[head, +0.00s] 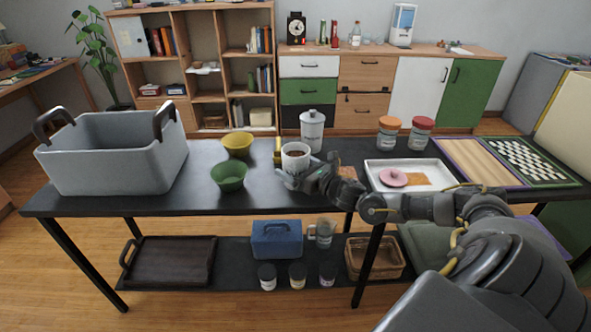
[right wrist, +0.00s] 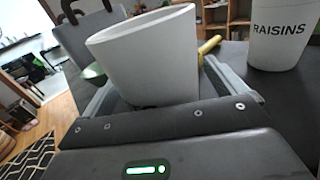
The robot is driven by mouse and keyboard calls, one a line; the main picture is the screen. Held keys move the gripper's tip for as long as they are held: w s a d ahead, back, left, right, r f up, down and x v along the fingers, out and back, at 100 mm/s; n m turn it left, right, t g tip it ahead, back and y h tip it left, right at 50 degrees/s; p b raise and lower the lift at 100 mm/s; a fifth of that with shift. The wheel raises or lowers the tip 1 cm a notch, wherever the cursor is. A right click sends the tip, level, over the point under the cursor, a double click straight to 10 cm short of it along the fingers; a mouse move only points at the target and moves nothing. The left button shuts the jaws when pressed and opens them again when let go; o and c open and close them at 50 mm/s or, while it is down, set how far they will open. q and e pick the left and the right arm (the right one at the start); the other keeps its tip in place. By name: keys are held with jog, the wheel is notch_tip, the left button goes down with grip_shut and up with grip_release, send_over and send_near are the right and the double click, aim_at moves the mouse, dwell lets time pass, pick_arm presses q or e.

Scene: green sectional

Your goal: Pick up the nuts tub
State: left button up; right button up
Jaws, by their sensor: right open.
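A white open tub (head: 295,161) with brown contents, likely the nuts tub, stands upright near the middle of the black table. No label on it can be read. My right gripper (head: 289,180) reaches it from the right front, low down. In the right wrist view the tub (right wrist: 150,55) stands between the two spread fingers (right wrist: 160,92), which sit on either side of its lower part. The jaws are open; contact with the tub cannot be made out. My left gripper is in neither view.
A lidded white canister marked RAISINS (right wrist: 283,32) stands close behind the tub; it also shows in the head view (head: 312,133). A yellow object (head: 277,152) is just left of the tub. Green (head: 229,177) and yellow bowls (head: 237,144) lie further left. A white tray (head: 437,168) is right.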

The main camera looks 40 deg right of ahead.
aim_at(301, 158)
jog(key=c, duration=1.2)
jog(key=shift+r, duration=0.1)
jog(key=shift+c, duration=0.4)
